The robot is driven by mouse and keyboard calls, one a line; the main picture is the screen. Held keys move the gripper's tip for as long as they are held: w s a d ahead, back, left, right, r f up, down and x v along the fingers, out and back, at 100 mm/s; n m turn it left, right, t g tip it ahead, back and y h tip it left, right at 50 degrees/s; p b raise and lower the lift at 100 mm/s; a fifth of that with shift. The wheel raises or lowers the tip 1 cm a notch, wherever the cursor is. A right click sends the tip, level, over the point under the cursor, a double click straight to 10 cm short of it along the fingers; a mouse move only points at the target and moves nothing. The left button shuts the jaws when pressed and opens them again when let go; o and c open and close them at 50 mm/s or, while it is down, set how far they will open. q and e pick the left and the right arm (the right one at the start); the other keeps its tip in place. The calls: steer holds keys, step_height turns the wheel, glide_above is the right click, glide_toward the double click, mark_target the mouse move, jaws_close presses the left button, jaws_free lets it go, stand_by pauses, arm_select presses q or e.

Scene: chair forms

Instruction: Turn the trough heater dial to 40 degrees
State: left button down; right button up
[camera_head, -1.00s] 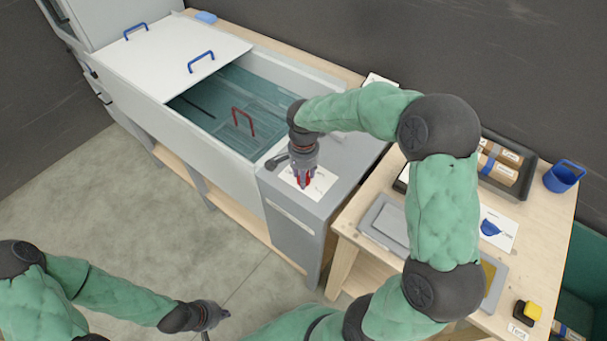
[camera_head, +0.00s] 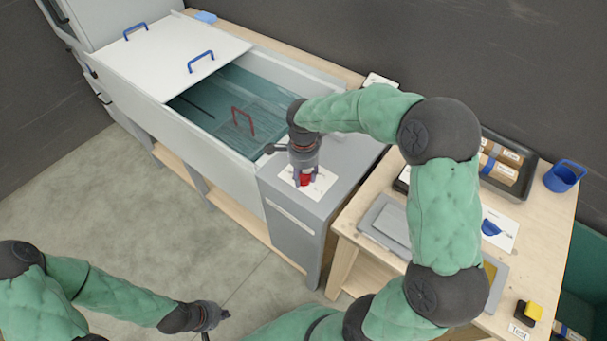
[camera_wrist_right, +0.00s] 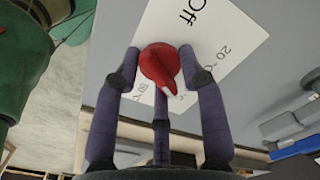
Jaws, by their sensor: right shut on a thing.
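The red heater dial (camera_head: 305,179) sits on a white label sheet (camera_head: 325,182) on the grey control box at the trough's near end. In the right wrist view the dial (camera_wrist_right: 158,64) has a pale pointer mark towards the lower right. The sheet (camera_wrist_right: 215,25) reads "Off" at the top and "20 °C" at the right; other print is partly hidden. My right gripper (camera_head: 304,180) points down, shut on the dial, its fingers around it in the wrist view (camera_wrist_right: 160,75). My left gripper (camera_head: 212,316) hangs low over the floor; its fingers are not clear.
The trough (camera_head: 205,150) holds water and a basket with a red handle (camera_head: 243,120). A white lid (camera_head: 165,60) with blue handles covers its far part. A wooden table (camera_head: 345,225) at right carries trays, a blue cup (camera_head: 565,176) and a yellow-topped item (camera_head: 533,310).

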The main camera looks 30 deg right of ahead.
mark_target(304, 175)
stand_by(0.3)
steer(key=o, duration=1.2)
steer(key=shift+c, duration=0.2)
steer(key=shift+r, duration=0.1)
step_height(304, 175, up, 12)
